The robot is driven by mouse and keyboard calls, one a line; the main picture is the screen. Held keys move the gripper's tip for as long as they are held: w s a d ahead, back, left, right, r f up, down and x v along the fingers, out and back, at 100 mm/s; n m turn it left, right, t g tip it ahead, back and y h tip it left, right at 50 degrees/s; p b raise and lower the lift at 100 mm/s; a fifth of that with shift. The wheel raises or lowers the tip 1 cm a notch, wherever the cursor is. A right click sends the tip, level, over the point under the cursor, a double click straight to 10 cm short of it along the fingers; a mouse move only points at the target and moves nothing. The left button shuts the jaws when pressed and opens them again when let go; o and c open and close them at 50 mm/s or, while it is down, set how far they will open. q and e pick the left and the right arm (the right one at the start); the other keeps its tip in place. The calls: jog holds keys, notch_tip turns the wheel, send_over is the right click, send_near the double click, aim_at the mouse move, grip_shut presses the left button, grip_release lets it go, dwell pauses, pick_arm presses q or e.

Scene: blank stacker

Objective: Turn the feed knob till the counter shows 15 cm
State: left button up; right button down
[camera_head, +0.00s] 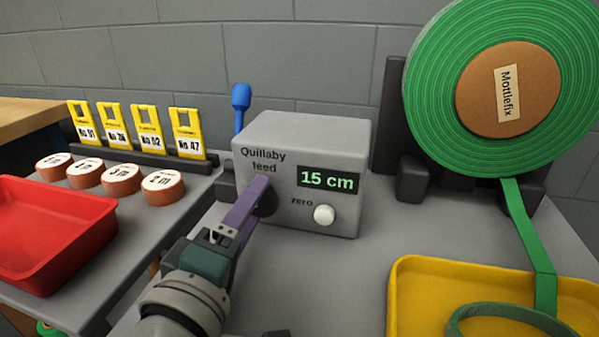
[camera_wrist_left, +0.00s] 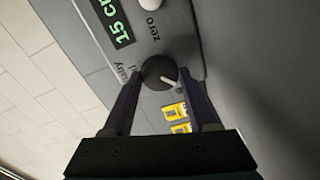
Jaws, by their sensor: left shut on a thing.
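The grey Quillaby feed box (camera_head: 305,140) stands on the grey bench. Its counter (camera_head: 328,178) reads 15 cm in green digits. The white zero button (camera_head: 324,215) is below the counter. My left gripper (camera_head: 262,190) reaches the dark feed knob (camera_head: 267,202) at the box's left front and hides part of it. In the left wrist view the round black feed knob (camera_wrist_left: 160,73), with a pale pointer mark, lies between the two fingers of my left gripper (camera_wrist_left: 165,85), which is shut on it. My right gripper is not in view.
A green tape roll (camera_head: 430,80) stands at the right, its strip running into a yellow tray (camera_head: 400,290). At the left are a red tray (camera_head: 60,235), several copper-coloured rolls (camera_head: 162,190) and yellow tags (camera_head: 187,130). A blue-headed lever (camera_head: 240,97) rises behind the box.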

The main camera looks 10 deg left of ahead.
pick_arm(q)
jog(key=o, duration=1.4)
jog(key=s+p, duration=0.1)
jog(key=s, duration=0.9)
jog(key=shift+a, duration=0.2)
